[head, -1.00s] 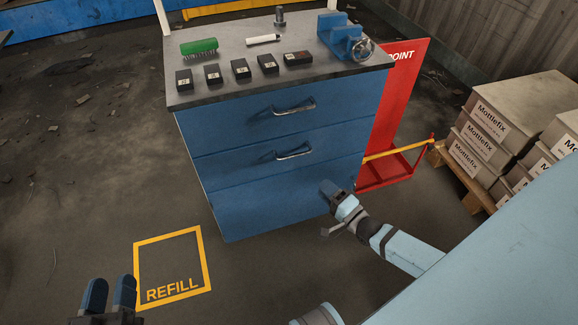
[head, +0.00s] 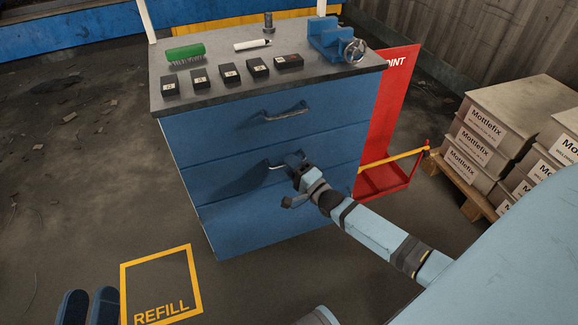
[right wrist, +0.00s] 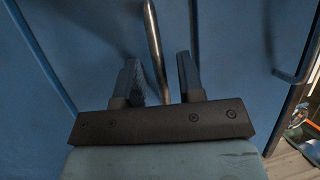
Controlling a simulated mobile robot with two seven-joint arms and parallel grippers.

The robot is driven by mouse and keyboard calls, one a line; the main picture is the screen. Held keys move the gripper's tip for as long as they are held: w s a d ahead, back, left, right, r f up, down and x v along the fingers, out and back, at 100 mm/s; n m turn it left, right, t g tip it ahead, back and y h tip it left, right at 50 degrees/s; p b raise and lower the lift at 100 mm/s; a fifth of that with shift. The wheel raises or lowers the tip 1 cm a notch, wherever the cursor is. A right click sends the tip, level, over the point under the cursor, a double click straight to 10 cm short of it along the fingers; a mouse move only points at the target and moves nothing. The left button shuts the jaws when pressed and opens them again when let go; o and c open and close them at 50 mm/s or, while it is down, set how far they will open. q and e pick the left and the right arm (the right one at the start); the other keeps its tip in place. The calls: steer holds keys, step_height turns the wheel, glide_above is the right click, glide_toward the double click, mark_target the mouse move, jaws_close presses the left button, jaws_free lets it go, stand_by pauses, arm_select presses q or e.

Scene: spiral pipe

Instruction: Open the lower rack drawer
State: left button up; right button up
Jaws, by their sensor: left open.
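The blue cabinet (head: 190,140) has two drawers with metal bar handles above a plain bottom panel (head: 270,220). The upper handle (head: 286,113) is clear. The lower drawer (head: 225,183) looks shut. My right gripper (head: 296,161) is at the right part of its handle (head: 275,165), partly hiding it. In the right wrist view, the handle bar (right wrist: 154,45) runs between the two spread fingers of the right gripper (right wrist: 160,75), with a gap visible beside it. My left gripper (head: 88,300) is open and empty at the bottom left, partly cut off by the frame edge.
The cabinet top (head: 215,92) carries a green brush (head: 185,53), a blue vise (head: 330,42), a marker and several black boxes. A red stand (head: 390,120) is right of the cabinet. Stacked Mottlefix boxes (head: 490,130) stand further right. The floor by the yellow REFILL square (head: 125,290) is clear.

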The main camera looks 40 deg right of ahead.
steer(key=shift+w+r, duration=0.1)
steer(key=shift+w, duration=0.35)
steer(key=shift+a, duration=0.1)
steer(key=shift+c, duration=0.2)
jaws_close()
